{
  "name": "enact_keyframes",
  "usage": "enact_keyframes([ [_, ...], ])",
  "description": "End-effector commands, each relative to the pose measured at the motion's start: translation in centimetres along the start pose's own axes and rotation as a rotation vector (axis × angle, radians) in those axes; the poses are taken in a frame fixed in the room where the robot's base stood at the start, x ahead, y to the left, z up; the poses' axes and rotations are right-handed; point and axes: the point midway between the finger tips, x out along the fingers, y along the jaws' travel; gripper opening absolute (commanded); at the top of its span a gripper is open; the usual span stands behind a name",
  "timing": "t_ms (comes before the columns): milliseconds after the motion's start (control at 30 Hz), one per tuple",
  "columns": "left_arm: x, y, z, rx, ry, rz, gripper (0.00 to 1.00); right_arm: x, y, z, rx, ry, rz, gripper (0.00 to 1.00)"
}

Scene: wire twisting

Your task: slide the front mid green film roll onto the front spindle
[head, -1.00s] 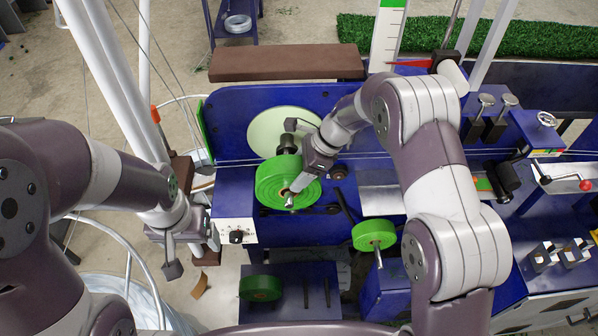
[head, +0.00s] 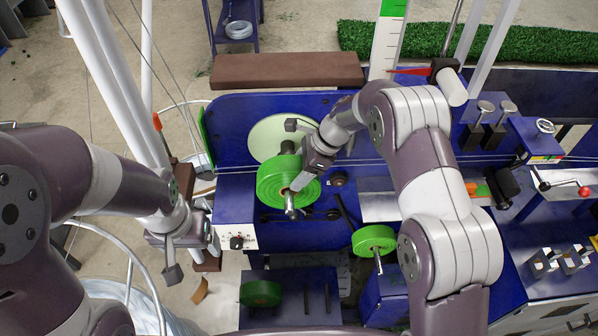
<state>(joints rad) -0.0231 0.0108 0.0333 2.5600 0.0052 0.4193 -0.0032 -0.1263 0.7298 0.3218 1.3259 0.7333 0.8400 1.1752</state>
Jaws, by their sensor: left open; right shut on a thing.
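A large bright green film roll (head: 272,182) is at the upper machine panel, in front of a pale disc. A metal spindle end (head: 291,207) shows at its front, so the roll appears to be around that spindle; how far along it sits I cannot tell. My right gripper (head: 302,178) is shut on this roll, and its fingers hide part of the face. A smaller green roll (head: 371,238) is around another rod to the right. A darker green roll (head: 260,293) is on the lower blue rack. My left gripper (head: 191,256) is open and empty, left of the machine.
The lower blue rack (head: 318,270) has bare upright pegs beside the dark roll. White posts (head: 112,85) stand near my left arm. A brown block (head: 285,70) lies behind the panel. Levers and knobs (head: 490,115) are at the right.

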Motion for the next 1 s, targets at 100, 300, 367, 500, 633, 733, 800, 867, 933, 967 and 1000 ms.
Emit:
enact_keyframes([
  [100,-0.1,0.0,0.0,0.000,0.000,0.000,0.81,-0.1,-0.3,0.1,-0.001,-0.001,-0.002,0.00],
  [300,-0.3,0.0,0.0,0.000,0.000,0.000,0.81,-0.1,-0.8,0.1,-0.001,-0.001,-0.001,0.00],
  [367,-0.3,0.0,0.0,0.000,0.000,0.000,0.81,-0.1,-0.9,0.1,-0.001,-0.001,-0.001,0.00],
  [500,-0.4,0.0,-0.1,0.000,0.000,0.000,0.81,-0.1,-1.2,0.1,0.000,-0.001,-0.001,0.00],
  [633,-0.5,0.0,-0.1,0.000,0.000,0.000,0.81,-0.1,-1.5,0.1,0.000,-0.001,-0.002,0.00],
  [733,-0.6,0.0,-0.1,0.000,0.000,0.000,0.81,-0.1,-1.8,0.1,-0.001,-0.001,-0.003,0.00],
  [800,-0.6,0.0,-0.1,0.000,0.000,0.000,0.81,-0.1,-1.9,0.1,-0.001,-0.001,-0.002,0.00],
  [867,-0.6,0.0,-0.1,0.000,0.000,0.000,0.81,-0.1,-2.1,0.1,-0.001,-0.001,-0.002,0.00],
  [933,-0.6,0.0,-0.1,0.000,0.000,0.000,0.81,-0.1,-2.2,0.1,-0.001,-0.001,-0.001,0.00],
  [967,-0.6,0.0,-0.1,0.000,0.000,0.000,0.81,-0.1,-2.3,0.1,-0.001,-0.001,-0.001,0.00],
  [1000,-0.6,0.0,-0.1,0.000,0.000,0.000,0.81,-0.1,-2.4,0.1,-0.001,-0.001,-0.001,0.00],
])
